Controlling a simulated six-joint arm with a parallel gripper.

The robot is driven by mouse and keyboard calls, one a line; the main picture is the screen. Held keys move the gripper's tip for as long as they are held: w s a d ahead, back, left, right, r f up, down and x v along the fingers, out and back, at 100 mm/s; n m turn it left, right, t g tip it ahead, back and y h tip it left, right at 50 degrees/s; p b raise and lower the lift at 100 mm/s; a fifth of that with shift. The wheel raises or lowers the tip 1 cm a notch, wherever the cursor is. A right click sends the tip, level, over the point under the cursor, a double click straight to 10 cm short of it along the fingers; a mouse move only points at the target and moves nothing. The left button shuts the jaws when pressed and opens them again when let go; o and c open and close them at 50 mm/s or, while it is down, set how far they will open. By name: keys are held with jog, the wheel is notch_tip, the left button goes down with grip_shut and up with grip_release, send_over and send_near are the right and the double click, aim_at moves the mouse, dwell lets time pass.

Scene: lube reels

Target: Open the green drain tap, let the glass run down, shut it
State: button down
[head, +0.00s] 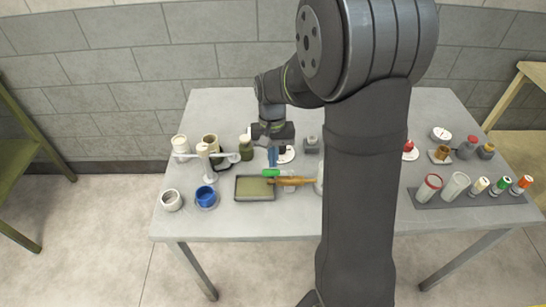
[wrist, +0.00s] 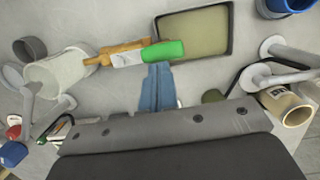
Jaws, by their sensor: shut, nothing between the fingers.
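The drain tap's green handle (head: 271,173) points left, at the end of a brass-coloured tap body (head: 295,181). In the wrist view the green handle (wrist: 163,51) lies just beyond my fingertips. A pale glass vessel (wrist: 62,78) stands at the other end of the brass body (wrist: 105,56); in the head view it is mostly hidden behind my arm. My gripper (head: 272,165) has blue fingers, closed together and empty, with tips close to the green handle. The wrist view shows the shut fingers (wrist: 158,80) too; I cannot tell whether they touch the handle.
A dark-rimmed shallow tray (head: 236,188) lies left of and beneath the handle end. A blue cup (head: 206,196), a white cup (head: 171,201) and a white balance-like stand (head: 209,165) are at left. A rack (head: 440,202) of tubes and bottles is at right.

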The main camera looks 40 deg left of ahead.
jog(key=shift+s+d+n, duration=0.15)
jog(key=shift+s+n, duration=0.2)
jog(key=shift+n, duration=0.35)
jog(key=shift+s+d+n+t, duration=0.35)
jog(key=shift+s+n, duration=0.15)
jog(key=shift+n, duration=0.7)
jog(key=d+n, duration=0.1)
jog(key=n, duration=0.3)
jog(key=s+d+n+t, duration=0.1)
jog(key=d+n, duration=0.1)
jog(key=n, duration=0.1)
jog(key=d+n+t, duration=0.1)
jog(key=d+n, duration=0.1)
jog(key=n, duration=0.2)
jog(key=shift+s+n, duration=0.3)
jog(key=shift+s, duration=0.05)
jog(key=shift+w, duration=0.15)
jog(key=shift+w+a, duration=0.3)
jog(key=shift+w, duration=0.35)
jog(key=shift+a, duration=0.1)
